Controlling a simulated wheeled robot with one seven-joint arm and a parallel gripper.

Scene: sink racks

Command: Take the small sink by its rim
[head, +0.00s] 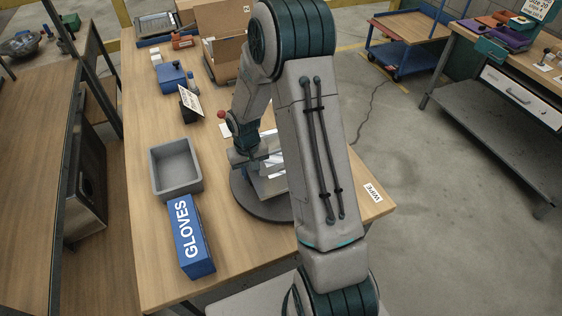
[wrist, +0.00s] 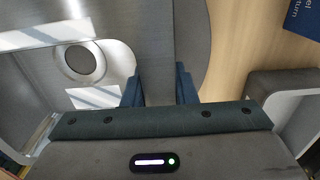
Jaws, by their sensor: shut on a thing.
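A brushed-metal sink (wrist: 115,30) with a round drain (wrist: 84,62) fills the left of the wrist view. I take it for the small sink. My gripper (wrist: 159,90) has one blue finger on each side of its rim and is shut on it. In the head view, metal of the sink (head: 272,162) shows above a dark round stand (head: 262,205), mostly hidden behind my arm. My gripper (head: 258,160) is beside it, with the fingertips hard to make out. I cannot tell whether the sink touches the stand.
A grey open bin (head: 157,184) and a blue gloves box (head: 190,236) stand left of the stand on the wooden table (head: 145,245). A dark sign holder (head: 190,103), a blue item (head: 172,77) and a cardboard box (head: 220,20) are farther back. The table's front left is clear.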

